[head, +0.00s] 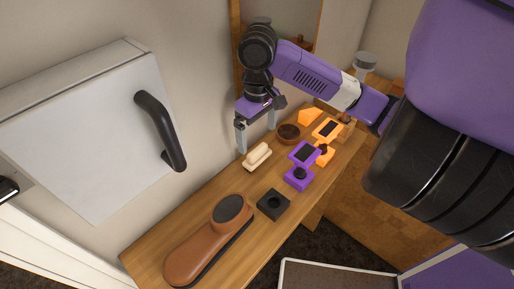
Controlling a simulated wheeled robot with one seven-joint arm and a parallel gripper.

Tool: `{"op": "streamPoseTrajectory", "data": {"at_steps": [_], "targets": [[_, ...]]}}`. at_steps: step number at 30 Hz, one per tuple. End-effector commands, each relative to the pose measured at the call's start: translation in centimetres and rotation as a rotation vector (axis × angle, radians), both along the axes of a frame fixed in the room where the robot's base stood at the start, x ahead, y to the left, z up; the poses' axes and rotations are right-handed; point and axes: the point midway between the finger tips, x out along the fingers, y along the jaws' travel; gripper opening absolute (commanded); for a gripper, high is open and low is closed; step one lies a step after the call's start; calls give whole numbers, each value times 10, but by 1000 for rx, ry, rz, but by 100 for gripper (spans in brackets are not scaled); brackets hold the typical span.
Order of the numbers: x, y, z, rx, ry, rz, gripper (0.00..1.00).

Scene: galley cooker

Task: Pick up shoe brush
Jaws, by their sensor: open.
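A small cream block (257,156) with a ridged top lies on the narrow wooden shelf (150,258); it may be the shoe brush. A large brown piece (193,255) with a dark lower edge and a dark oval on top lies at the near end and also looks brush-like; I cannot tell which is the shoe brush. My gripper (256,132) is open and empty, with its fingers pointing down. It is just above and behind the cream block, apart from the brown piece.
A black square block with a hole (273,205), purple pieces (299,178), orange pieces (327,130) and a brown bowl (288,133) share the shelf. A white door or panel with a black handle (160,130) stands at left. Bare wood shows between the cream block and the brown piece.

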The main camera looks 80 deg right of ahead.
Motion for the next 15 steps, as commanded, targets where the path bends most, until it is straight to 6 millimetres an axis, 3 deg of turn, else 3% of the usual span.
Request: {"op": "streamPoseTrajectory", "data": {"at_steps": [15], "targets": [[0, -1, -62, 2, 1, -3, 98]]}}
